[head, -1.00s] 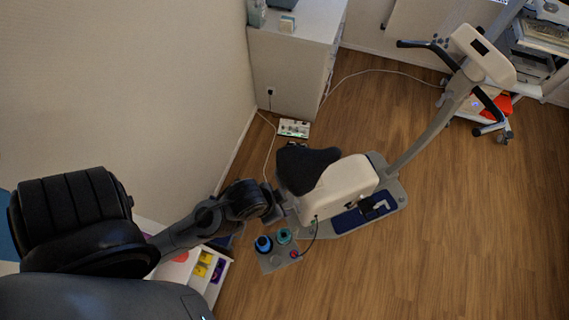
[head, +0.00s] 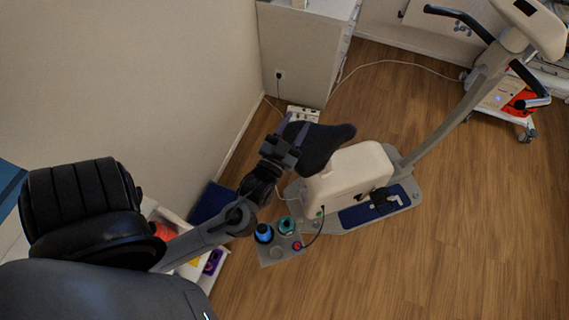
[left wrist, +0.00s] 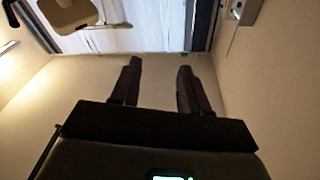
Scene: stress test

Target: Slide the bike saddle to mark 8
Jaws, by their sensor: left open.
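The black bike saddle (head: 330,145) sits on top of the white body (head: 352,171) of an exercise bike, in the middle of the head view. My left gripper (head: 293,128) is open at the saddle's rear left end, its two fingers pointing up in the picture and overlapping the saddle's edge. I cannot tell whether they touch it. In the left wrist view the open fingers (left wrist: 160,80) have nothing between them, and I do not make out the saddle there. The scale with mark 8 is not readable. My right gripper is not in view.
A small stand with a blue-capped bottle (head: 264,233) and a teal item (head: 287,225) is beside the bike's rear. A white cabinet (head: 304,55) stands behind, with a power strip (head: 303,113) on the floor. Wooden floor (head: 470,220) is free at right.

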